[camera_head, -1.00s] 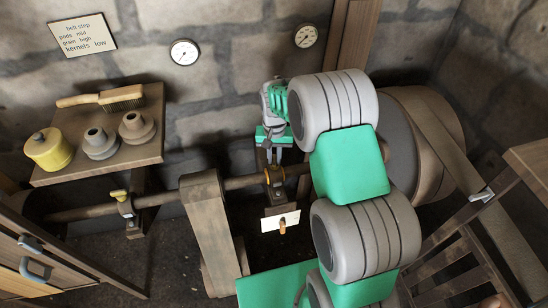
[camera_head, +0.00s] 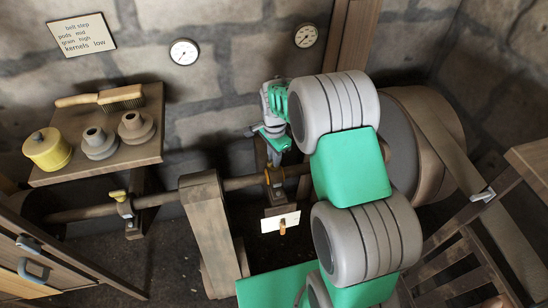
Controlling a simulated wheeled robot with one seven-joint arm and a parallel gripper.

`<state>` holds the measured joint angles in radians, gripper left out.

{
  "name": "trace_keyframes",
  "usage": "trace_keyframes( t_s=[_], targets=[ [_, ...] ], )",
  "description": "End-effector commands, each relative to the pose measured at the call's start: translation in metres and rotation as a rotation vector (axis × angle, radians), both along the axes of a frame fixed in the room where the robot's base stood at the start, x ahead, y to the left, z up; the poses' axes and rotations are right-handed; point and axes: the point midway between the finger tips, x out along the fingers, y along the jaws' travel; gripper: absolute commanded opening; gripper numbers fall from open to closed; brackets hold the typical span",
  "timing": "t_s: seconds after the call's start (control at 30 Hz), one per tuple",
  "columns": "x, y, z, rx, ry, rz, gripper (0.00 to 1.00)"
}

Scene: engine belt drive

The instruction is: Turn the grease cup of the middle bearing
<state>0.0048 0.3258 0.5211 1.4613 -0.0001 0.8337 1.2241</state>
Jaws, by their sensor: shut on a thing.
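The middle bearing (camera_head: 275,178) sits on the long horizontal shaft, on a dark bracket. My gripper (camera_head: 272,159) points down from above it, with its fingers at the top of the bearing. The fingers are shut on the grease cup there, which they and the green-and-grey wrist hide almost fully. The left bearing (camera_head: 125,208) carries a similar cup with a yellow top (camera_head: 118,195).
A wooden shelf (camera_head: 60,178) at the left holds a brush (camera_head: 105,98), a yellow pot (camera_head: 47,149) and two grey cups. A belt (camera_head: 208,225) runs over the shaft left of the bearing. A white tag (camera_head: 280,222) hangs below it. My arm fills the right middle.

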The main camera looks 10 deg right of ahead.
Motion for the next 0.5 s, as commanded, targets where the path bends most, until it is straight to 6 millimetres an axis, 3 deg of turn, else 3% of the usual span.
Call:
trace_keyframes(
  t_s=[0.5],
  targets=[
    [0.0008, 0.0001, 0.0009, 0.0, -0.002, -0.315, 0.0]
  ],
)
